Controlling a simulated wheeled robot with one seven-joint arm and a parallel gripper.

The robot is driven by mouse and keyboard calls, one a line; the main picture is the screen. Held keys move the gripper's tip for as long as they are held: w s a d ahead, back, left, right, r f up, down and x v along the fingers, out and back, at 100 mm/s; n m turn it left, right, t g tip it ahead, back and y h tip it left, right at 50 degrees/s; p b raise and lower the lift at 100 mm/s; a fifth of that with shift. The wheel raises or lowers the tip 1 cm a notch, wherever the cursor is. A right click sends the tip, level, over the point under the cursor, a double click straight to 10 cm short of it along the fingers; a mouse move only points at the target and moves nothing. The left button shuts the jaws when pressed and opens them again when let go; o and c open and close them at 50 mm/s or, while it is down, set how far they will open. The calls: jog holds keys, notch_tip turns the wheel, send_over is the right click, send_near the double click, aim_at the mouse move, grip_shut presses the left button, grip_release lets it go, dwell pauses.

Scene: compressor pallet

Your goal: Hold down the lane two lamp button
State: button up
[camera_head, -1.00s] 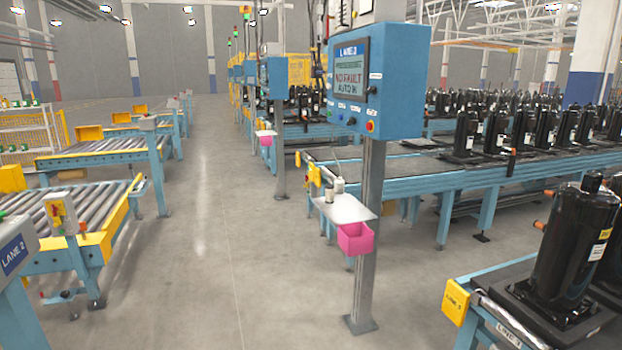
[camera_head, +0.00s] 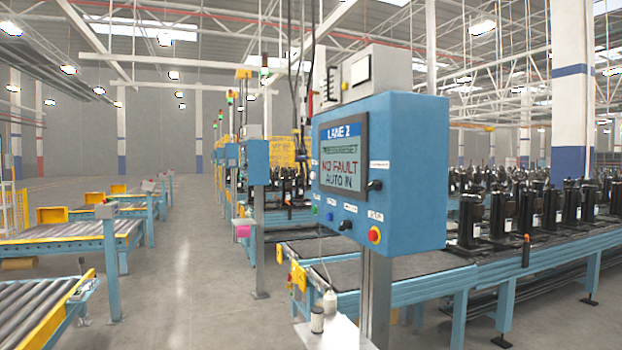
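The lane two control panel (camera_head: 410,170) is a blue box on a grey post (camera_head: 376,295), right of the middle in the head view. Its screen (camera_head: 339,160) reads "LANE 2", "NO FAULT" and "AUTO IN". Below the screen are a green button (camera_head: 315,210), a blue button (camera_head: 330,216), a black switch (camera_head: 346,225) and a red button on yellow (camera_head: 374,235). Another black knob (camera_head: 374,185) sits right of the screen. The small labels are too small to read, so I cannot tell which is the lamp button. My gripper is not in view.
A white shelf (camera_head: 338,334) with bottles juts out at the post's foot. A conveyor (camera_head: 520,270) with black compressors (camera_head: 471,218) runs behind the panel to the right. Roller conveyors (camera_head: 40,305) stand at left. The grey aisle floor (camera_head: 185,290) between is clear.

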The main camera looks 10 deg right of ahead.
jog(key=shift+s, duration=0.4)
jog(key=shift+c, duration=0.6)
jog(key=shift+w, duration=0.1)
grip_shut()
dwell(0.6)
